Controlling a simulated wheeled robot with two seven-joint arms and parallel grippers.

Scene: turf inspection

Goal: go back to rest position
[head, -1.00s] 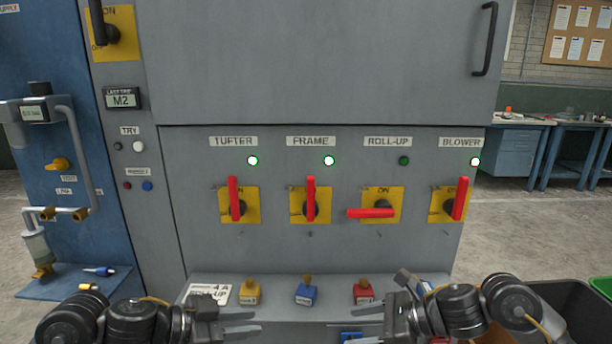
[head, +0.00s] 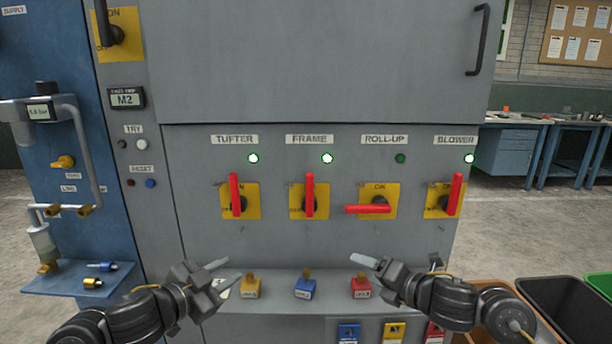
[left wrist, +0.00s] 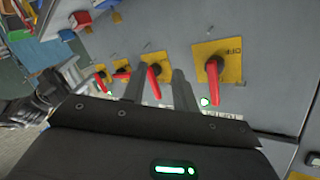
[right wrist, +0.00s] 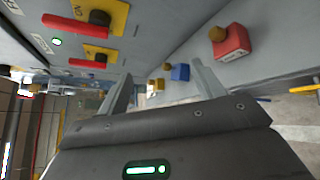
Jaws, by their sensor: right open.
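My left gripper (head: 234,268) is open and empty, in front of the grey cabinet's shelf, left of the yellow padlock (head: 250,288). In the left wrist view its fingers (left wrist: 158,80) stand apart with nothing between them. My right gripper (head: 358,268) is open and empty, just above the red padlock (head: 361,287) in the picture. Its fingers (right wrist: 160,80) are wide apart in the right wrist view. The blue padlock (head: 305,287) stands between the two grippers in the picture.
The grey cabinet (head: 310,60) carries red-handled switches. The ROLL-UP handle (head: 367,209) lies horizontal with its lamp dark; TUFTER, FRAME and BLOWER handles are upright with lit lamps. Bins (head: 560,305) stand at the right. A blue panel (head: 60,130) is at the left.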

